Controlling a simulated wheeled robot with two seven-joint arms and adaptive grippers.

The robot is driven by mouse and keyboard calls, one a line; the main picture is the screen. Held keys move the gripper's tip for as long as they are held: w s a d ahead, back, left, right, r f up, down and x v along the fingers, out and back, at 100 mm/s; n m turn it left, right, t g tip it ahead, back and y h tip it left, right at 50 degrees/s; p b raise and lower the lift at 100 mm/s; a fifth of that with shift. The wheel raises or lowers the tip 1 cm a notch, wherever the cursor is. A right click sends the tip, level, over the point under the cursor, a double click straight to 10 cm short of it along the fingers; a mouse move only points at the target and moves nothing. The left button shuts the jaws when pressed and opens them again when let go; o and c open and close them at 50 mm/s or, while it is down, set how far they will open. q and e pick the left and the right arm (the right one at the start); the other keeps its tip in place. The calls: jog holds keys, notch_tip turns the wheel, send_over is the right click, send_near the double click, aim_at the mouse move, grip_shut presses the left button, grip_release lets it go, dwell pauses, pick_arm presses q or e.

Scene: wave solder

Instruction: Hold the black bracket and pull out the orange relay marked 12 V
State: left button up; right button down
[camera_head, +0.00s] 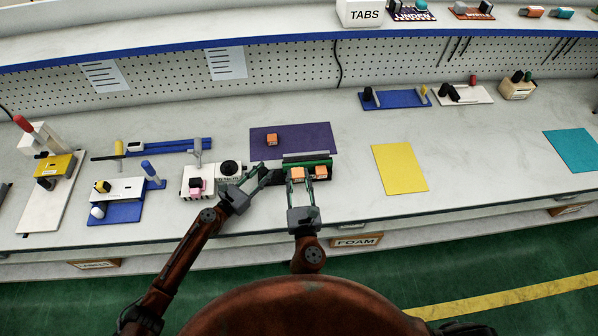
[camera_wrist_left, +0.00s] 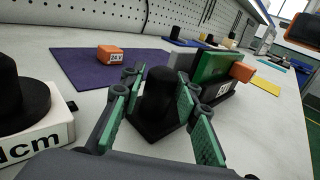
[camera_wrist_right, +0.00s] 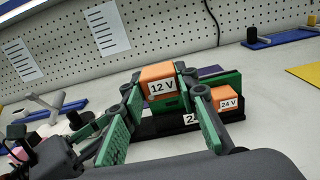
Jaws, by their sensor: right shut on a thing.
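The black bracket (camera_wrist_left: 150,128) has an upright round post and carries a green board (camera_head: 306,160). My left gripper (camera_head: 266,174) is open, its fingers on either side of the post (camera_wrist_left: 160,92) with small gaps. My right gripper (camera_wrist_right: 158,86) is shut on the orange relay marked 12 V (camera_wrist_right: 157,76), which also shows in the head view (camera_head: 297,174).
A purple mat (camera_head: 315,136) behind the bracket holds a loose orange relay marked 24 V (camera_wrist_left: 110,54). A white block with a black knob (camera_head: 229,168) stands close left of my left gripper. A yellow mat (camera_head: 400,168) lies empty to the right, with clear table around it.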

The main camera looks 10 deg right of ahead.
pick_arm(q)
jog(key=o, duration=0.3)
jog(key=shift+r, duration=0.1)
jog(key=v, duration=1.2)
pick_arm(e)
jog(key=shift+s, duration=0.15)
